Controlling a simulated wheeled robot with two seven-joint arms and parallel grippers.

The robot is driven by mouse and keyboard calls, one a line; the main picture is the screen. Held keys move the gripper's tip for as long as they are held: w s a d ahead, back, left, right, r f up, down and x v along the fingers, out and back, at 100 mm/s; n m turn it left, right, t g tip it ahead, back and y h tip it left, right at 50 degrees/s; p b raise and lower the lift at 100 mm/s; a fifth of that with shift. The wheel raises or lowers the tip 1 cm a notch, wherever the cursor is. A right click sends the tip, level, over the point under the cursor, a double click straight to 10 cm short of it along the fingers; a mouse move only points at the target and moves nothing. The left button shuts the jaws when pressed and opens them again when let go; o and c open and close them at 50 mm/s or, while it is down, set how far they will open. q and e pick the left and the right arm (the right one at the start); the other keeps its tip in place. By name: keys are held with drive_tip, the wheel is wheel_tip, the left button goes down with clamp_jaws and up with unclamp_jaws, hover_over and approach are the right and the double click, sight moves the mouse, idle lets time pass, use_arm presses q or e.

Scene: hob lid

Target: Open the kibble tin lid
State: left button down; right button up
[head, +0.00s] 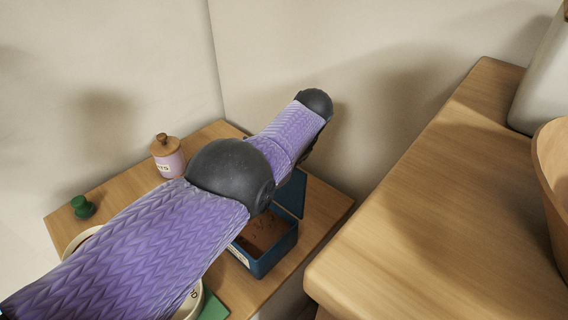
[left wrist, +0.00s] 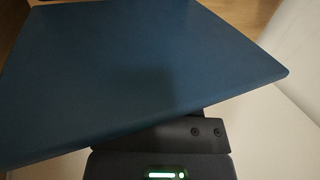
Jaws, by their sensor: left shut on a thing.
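The blue kibble tin (head: 271,261) stands on the small wooden table, with brown contents visible inside and a pale label partly showing. Its blue lid (head: 291,194) stands raised at the tin's far side, partly hidden by my left arm. In the left wrist view the lid (left wrist: 150,70) fills most of the picture as a flat dark blue panel. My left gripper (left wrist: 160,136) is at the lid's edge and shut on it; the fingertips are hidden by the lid. In the head view my arm hides this gripper. My right gripper is in neither view.
A pink jar with a wooden lid (head: 167,158) and a green knobbed object (head: 82,207) stand on the small table (head: 122,158). A round cream object (head: 190,306) is mostly under my arm. A wooden counter (head: 430,215) lies to the right, with a wooden bowl (head: 553,185).

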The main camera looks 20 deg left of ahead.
use_arm(q)
drive_tip(key=shift+s+f, duration=0.1)
drive_tip(key=shift+f, duration=0.1)
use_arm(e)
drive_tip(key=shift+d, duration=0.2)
use_arm(q)
drive_tip(key=c, duration=0.7)
unclamp_jaws()
drive_tip(key=o, duration=0.4)
drive_tip(key=shift+r, duration=0.1)
drive_tip(key=p+v, duration=0.4)
drive_tip(key=v, duration=0.5)
drive_tip(key=shift+d+r+p, duration=0.1)
drive_tip(key=shift+r+p, duration=0.2)
drive_tip(key=shift+r, duration=0.1)
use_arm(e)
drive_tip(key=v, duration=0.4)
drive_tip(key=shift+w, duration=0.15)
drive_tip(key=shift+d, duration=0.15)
